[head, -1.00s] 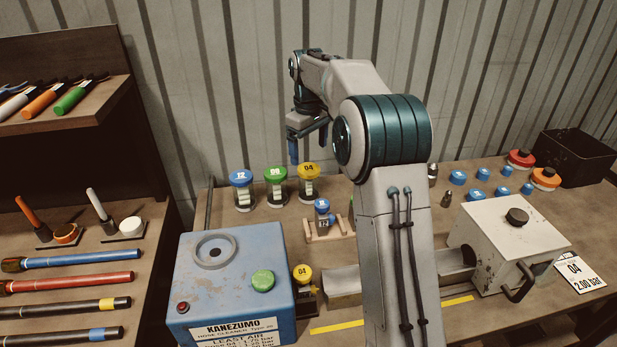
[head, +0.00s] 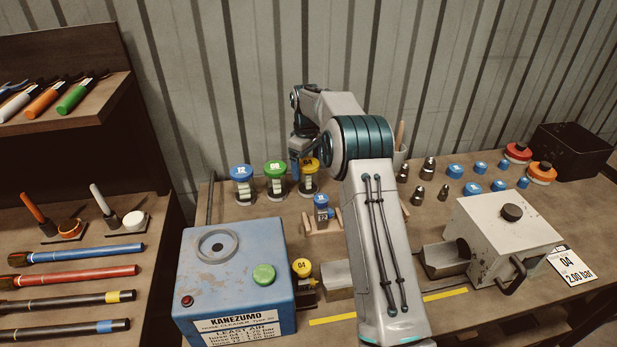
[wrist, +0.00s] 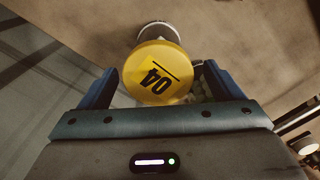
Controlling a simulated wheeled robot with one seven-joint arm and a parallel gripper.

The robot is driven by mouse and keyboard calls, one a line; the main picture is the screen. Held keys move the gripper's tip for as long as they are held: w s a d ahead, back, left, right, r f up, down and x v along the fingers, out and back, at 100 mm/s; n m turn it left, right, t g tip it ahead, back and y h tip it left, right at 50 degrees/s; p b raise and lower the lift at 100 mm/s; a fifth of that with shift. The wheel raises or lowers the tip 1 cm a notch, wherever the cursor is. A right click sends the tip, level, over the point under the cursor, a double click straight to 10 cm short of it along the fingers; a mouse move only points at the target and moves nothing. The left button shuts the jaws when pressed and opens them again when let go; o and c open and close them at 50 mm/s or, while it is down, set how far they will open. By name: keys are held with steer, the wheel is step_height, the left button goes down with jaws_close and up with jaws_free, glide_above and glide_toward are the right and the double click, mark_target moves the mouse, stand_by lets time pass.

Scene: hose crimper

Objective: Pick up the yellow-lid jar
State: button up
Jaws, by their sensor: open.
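The yellow-lid jar (head: 310,175) marked 04 stands upright at the back of the bench, at the right end of a row with a blue-lid jar (head: 241,184) and a green-lid jar (head: 276,180). In the wrist view its yellow lid (wrist: 156,72) lies between and just beyond my blue fingers. My gripper (wrist: 160,88) is open around the lid's near part, with no clear contact. In the head view my gripper (head: 296,160) is partly hidden by my arm, close to the jar's upper left.
A smaller yellow-topped piece (head: 302,268) marked 04 sits beside the blue cleaner box (head: 240,265). A small blue-capped item (head: 321,207) stands in a wooden holder in front of the jars. The grey crimper (head: 505,235) is at right.

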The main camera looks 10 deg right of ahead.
steer(key=shift+f+p, duration=0.95)
steer(key=shift+f, duration=1.7)
steer(key=c, duration=1.2)
